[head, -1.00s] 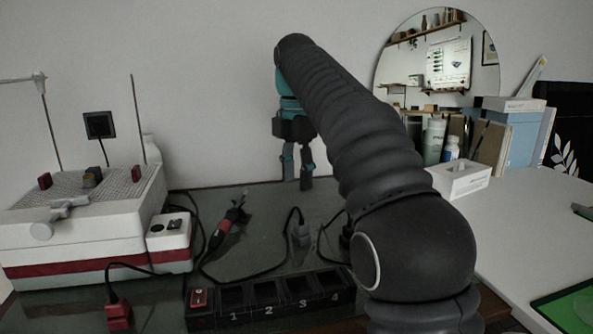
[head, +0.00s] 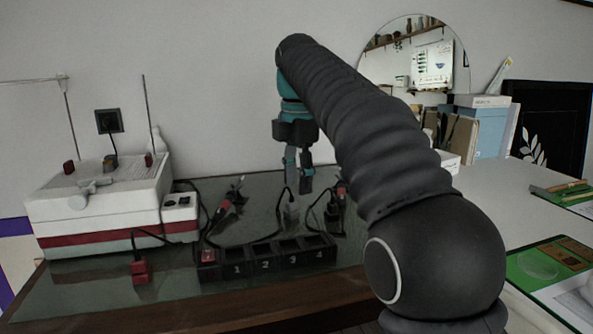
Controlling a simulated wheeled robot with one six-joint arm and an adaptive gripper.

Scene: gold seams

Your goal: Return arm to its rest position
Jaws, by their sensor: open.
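My gripper (head: 299,180) hangs from the raised end of my arm, fingers pointing down, above the back of the dark glass-topped bench (head: 90,290). It is open and I see nothing between its fingers. My black ribbed arm (head: 385,145) rises from the lower right and bends down at its far end. It hides part of the bench's right side and the wall behind.
A white and red machine (head: 100,210) stands at the left. A black numbered power strip (head: 278,258), a red plug (head: 139,268) and cables lie on the bench. A white table (head: 485,205) at right holds boxes and books (head: 487,125) and a green board (head: 545,262).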

